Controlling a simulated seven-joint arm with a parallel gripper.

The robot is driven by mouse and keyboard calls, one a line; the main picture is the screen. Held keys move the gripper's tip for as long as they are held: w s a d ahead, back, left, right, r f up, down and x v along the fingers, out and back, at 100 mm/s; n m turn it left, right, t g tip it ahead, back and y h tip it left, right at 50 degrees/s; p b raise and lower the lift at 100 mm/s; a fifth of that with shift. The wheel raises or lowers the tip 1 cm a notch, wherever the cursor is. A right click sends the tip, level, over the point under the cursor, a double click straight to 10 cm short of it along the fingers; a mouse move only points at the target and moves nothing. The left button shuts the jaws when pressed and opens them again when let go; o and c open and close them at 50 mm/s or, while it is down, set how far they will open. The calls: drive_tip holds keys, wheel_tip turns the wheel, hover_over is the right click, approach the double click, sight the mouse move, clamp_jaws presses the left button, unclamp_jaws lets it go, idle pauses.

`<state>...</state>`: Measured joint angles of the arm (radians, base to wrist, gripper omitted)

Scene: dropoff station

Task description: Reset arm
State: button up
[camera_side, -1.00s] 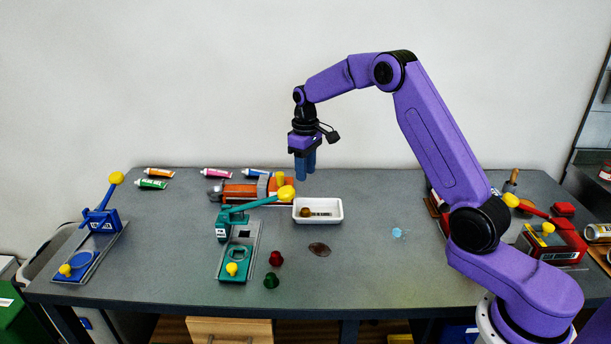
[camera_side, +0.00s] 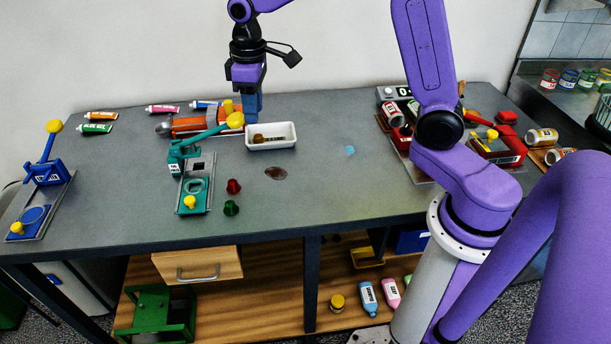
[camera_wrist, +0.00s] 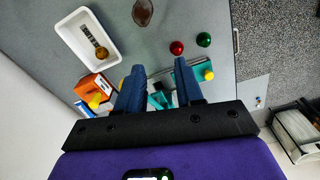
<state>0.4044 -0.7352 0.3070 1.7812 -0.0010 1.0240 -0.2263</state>
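My purple arm reaches over the grey table (camera_side: 340,195). My gripper (camera_side: 251,110) points down with its blue fingers near the back of the white tray (camera_side: 272,144), above the table. In the wrist view, the two fingers of my gripper (camera_wrist: 158,72) stand apart with nothing held between them. A teal lever press (camera_wrist: 160,98) shows below and between the fingers there. The white tray also shows in the wrist view (camera_wrist: 70,35), with a small brown-knobbed item inside.
The orange machine (camera_side: 190,124) and teal press (camera_side: 197,180) stand left of the tray. A blue press (camera_side: 45,190) is far left; a red press (camera_side: 500,147) is right. Red (camera_side: 233,186) and green (camera_side: 231,208) knobs lie in front. The table's front middle is clear.

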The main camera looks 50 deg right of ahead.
drive_tip(key=s+a+n, duration=0.3)
drive_tip(key=s, duration=1.1)
drive_tip(key=s+d+f+n, duration=0.1)
drive_tip(key=s+d+n, duration=0.2)
drive_tip(key=s, duration=1.3)
drive_tip(key=shift+s+d, duration=0.25)
drive_tip(key=shift+d, duration=0.4)
